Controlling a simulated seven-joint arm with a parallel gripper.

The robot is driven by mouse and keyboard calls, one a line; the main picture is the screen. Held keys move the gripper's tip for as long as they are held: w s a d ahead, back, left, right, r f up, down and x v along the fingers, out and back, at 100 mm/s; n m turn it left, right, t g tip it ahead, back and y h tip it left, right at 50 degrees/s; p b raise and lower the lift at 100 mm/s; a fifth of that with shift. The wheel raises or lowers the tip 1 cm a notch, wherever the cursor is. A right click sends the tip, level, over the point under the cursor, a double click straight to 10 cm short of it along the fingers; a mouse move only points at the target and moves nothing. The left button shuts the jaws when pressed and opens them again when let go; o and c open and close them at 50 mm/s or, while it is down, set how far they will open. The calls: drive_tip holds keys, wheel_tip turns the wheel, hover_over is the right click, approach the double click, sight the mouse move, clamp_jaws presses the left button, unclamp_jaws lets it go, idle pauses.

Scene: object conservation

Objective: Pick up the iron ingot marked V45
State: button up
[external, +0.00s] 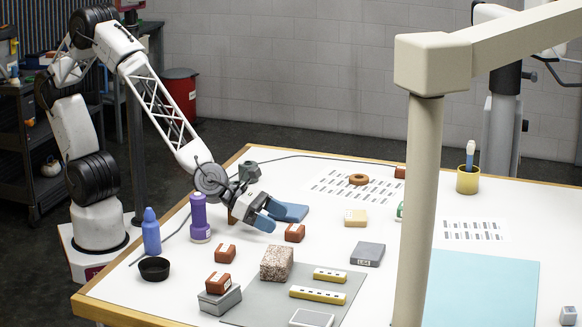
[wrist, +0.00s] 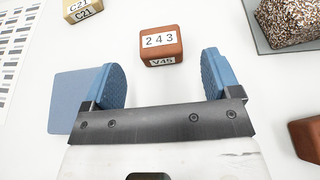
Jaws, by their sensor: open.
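The iron ingot marked V45 is a small red-brown block with white labels, "243" on top and "V45" on its side. In the wrist view the ingot (wrist: 162,52) lies on the white table just ahead of my gripper (wrist: 161,75), roughly centred between the two blue fingers. The fingers are apart and nothing is held. In the external view my gripper (external: 271,215) is low over the table, just left of and behind a matching red-brown block (external: 295,233). Its label is too small to read there.
A blue flat pad (external: 291,212) lies beside the gripper. A tan block marked C21 (wrist: 82,9) is further off. A speckled stone block (external: 276,263) and another red-brown block (external: 225,254) stand nearer the front. A purple bottle (external: 200,220) stands left.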

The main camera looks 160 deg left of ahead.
sight(295, 228)
drive_tip(key=shift+w+a, duration=0.15)
idle(0.3)
drive_tip(key=shift+x, duration=2.45)
drive_tip(key=c, duration=1.3)
drive_tip(key=shift+r, duration=0.1)
drive_tip(key=shift+r, duration=4.95)
